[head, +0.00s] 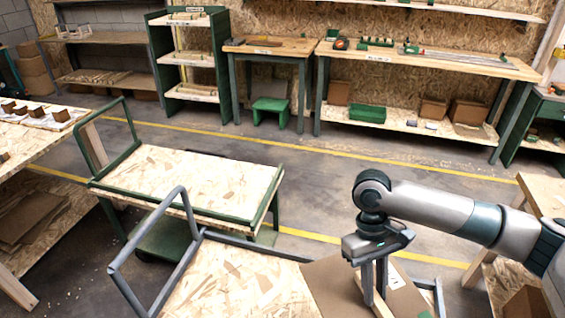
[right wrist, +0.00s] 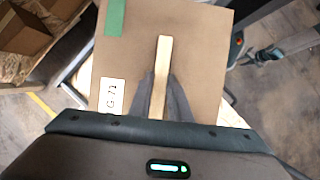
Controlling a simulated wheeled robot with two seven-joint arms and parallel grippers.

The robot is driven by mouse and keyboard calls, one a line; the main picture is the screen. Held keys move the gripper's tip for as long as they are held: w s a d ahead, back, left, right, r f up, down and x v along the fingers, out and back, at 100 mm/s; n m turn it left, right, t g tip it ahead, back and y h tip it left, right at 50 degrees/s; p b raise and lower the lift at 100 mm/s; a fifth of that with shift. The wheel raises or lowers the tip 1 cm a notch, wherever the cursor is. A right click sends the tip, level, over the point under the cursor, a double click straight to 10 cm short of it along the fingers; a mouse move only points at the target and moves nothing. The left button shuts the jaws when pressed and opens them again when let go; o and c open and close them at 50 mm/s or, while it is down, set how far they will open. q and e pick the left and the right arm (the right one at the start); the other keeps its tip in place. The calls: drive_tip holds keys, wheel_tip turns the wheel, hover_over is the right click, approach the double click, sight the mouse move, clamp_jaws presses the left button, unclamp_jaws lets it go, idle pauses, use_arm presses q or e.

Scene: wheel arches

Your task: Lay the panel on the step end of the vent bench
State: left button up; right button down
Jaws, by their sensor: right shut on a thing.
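The panel (head: 325,285) is a flat brown board at the bottom right of the head view, over a grey-framed cart. In the right wrist view the panel (right wrist: 200,40) has a pale wooden grip bar (right wrist: 162,70), a white label reading G 71 and a green patch. My right gripper (head: 375,292) points down and is shut on the bar. I cannot tell whether the panel touches the cart top. Two wooden benches stand at the back wall, a small one (head: 285,47) and a long one (head: 470,65). Their labels are too small to read, so I cannot tell which is the vent bench. My left gripper is out of view.
The grey-framed cart (head: 225,285) has a chipboard top. A green-framed cart (head: 190,180) stands just beyond it. A green step stool (head: 271,110) is under the small bench. Open floor with yellow lines (head: 330,165) lies before the benches. A wooden table (head: 40,145) is at the left.

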sight(375, 313)
drive_tip(key=r+m, duration=0.1)
drive_tip(key=r, duration=0.1)
drive_tip(key=r+m+y, duration=0.1)
drive_tip(key=r, duration=0.2)
drive_tip(key=r+m, duration=0.2)
drive_tip(key=shift+s+r+y+b, duration=0.25)
drive_tip(key=shift+r+y+b, duration=0.05)
drive_tip(key=shift+b, duration=0.05)
drive_tip(key=shift+f, duration=0.1)
drive_tip(key=x, duration=0.4)
drive_tip(key=w+x, duration=0.1)
drive_tip(key=x, duration=0.9)
drive_tip(key=shift+w+f, duration=0.3)
drive_tip(key=shift+f, duration=0.1)
drive_tip(key=shift+d, duration=0.1)
